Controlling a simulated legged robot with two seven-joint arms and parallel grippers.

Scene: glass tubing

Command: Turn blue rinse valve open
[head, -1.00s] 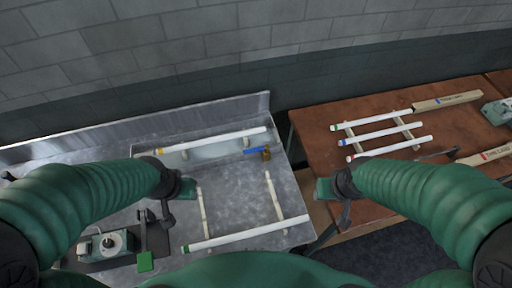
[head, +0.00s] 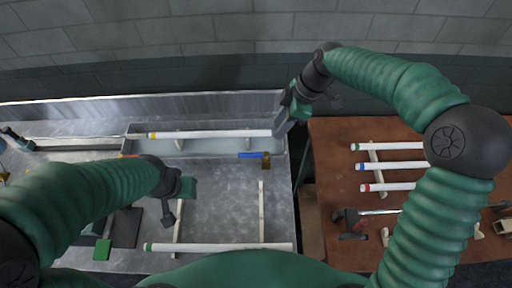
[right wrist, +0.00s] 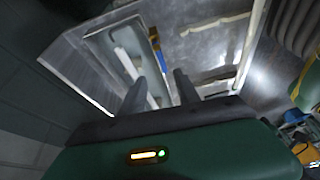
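The rinse valve has a blue lever (head: 252,154) and a brass-coloured body (head: 266,160). It sits at the right end of the sink trough, with the lever pointing left. In the right wrist view the blue lever (right wrist: 154,35) is ahead of the fingers. My right gripper (head: 282,122) is above the back right corner of the sink bench, up and right of the valve and apart from it. Its two fingers (right wrist: 160,78) are spread with nothing held between them. My left gripper (head: 186,188) hangs over the left of the bench; its fingers are not clear.
A white tube (head: 210,134) lies over the trough (head: 205,152), and another tube (head: 215,247) lies on rails at the bench front. The brown table (head: 335,130) at right carries several tubes and tools. The metal backsplash (head: 150,107) and block wall stand behind.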

